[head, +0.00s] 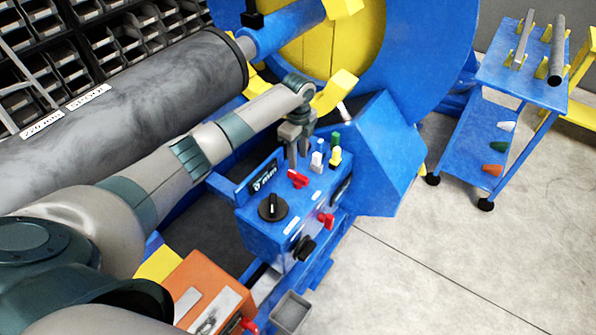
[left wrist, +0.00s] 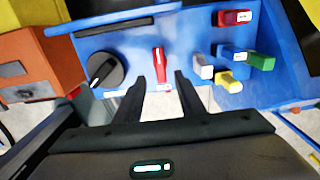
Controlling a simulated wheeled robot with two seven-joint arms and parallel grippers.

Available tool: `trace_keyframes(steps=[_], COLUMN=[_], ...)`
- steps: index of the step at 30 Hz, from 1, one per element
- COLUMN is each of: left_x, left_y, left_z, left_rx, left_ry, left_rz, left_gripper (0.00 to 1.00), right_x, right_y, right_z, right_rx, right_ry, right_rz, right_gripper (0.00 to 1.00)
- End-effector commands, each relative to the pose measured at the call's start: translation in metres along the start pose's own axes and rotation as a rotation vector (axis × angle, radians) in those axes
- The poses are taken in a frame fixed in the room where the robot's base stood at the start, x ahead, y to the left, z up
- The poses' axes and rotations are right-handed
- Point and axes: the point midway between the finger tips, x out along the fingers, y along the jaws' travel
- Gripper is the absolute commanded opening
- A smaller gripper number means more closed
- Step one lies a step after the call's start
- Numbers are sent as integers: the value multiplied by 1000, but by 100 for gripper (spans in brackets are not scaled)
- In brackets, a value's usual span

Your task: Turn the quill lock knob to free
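The blue control box (head: 295,215) carries several knobs and toggles; I cannot read which one is the quill lock knob. A red knob (head: 298,179) sits on its top face and shows in the left wrist view (left wrist: 159,62) as a narrow red bar. A large black knob (head: 272,207) is beside it, also in the left wrist view (left wrist: 104,69). My left gripper (head: 297,160) hangs over the box near the red knob. In the left wrist view its fingers (left wrist: 160,78) are apart, with the red knob showing between and just beyond the tips; contact is unclear. My right gripper is out of view.
White (head: 317,160), yellow (head: 335,157) and green (head: 334,140) toggles stand close right of the left gripper. Another red knob (head: 326,220) and black knob (head: 303,248) are on the box's side. An orange box (head: 205,285) stands at lower left.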

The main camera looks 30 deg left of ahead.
Motion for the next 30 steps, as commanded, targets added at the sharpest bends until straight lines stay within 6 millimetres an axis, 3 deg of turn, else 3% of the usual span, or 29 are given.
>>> trace_keyframes(steps=[9, 15, 29, 30], left_x=[56, 79, 88, 88], left_y=[0, 0, 0, 0], left_z=[0, 0, 0, 0], left_rx=[-1, -1, 1, 1], left_ry=[0, 0, -1, -1], left_rz=[2, 0, -1, -1], left_gripper=[36, 36, 36, 31], right_x=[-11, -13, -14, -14], right_y=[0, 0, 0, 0], right_z=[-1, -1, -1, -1], right_rx=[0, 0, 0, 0], right_ry=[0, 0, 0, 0], right_rz=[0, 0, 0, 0], right_gripper=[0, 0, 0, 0])
